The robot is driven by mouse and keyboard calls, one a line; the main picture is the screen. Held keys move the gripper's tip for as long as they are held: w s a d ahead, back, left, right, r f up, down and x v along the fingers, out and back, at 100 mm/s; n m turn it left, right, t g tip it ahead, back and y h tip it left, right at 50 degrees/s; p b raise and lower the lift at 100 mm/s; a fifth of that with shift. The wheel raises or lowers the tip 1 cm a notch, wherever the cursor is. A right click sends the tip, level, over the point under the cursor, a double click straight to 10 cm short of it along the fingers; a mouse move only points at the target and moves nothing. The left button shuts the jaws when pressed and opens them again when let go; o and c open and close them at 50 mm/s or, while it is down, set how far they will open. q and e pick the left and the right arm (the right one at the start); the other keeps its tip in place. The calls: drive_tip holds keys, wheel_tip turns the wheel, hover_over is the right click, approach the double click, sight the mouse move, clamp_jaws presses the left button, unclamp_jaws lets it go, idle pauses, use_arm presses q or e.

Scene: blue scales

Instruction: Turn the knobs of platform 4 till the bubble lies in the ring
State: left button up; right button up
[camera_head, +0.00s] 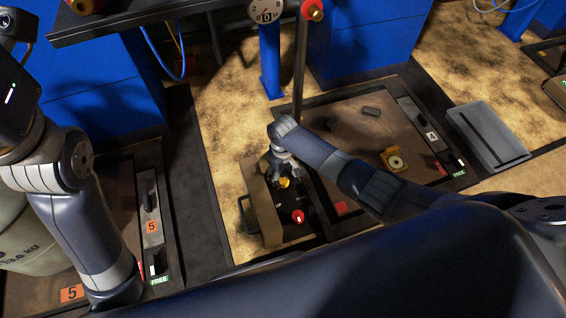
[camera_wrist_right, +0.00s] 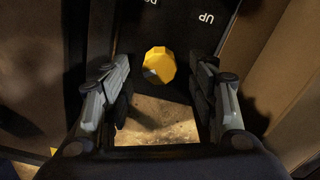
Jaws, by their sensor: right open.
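Platform 4 (camera_head: 345,130) is a brown plate in a dark frame, with a "4" label at its right. A yellow bubble level (camera_head: 394,160) with a pale round face sits on it; the bubble and ring are too small to read. A yellow knob (camera_head: 285,183) and a red knob (camera_head: 298,216) are on a dark panel left of the plate. My right gripper (camera_head: 283,168) is over the yellow knob. In the right wrist view the open fingers (camera_wrist_right: 167,98) stand on either side of the yellow knob (camera_wrist_right: 159,64), apparently apart from it.
A brown box-like cover (camera_head: 262,205) stands close left of the knobs. A dark post (camera_head: 300,70) rises behind them. Platform 5 (camera_head: 122,200) lies at the left under my left arm. A grey slotted plate (camera_head: 487,135) lies right of platform 4. The wrist view shows "UP" lettering beside the knob.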

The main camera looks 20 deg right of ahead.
sight(283, 180)
wheel_tip(283, 180, up, 10)
idle(0.4)
drive_tip(key=shift+r, duration=0.1)
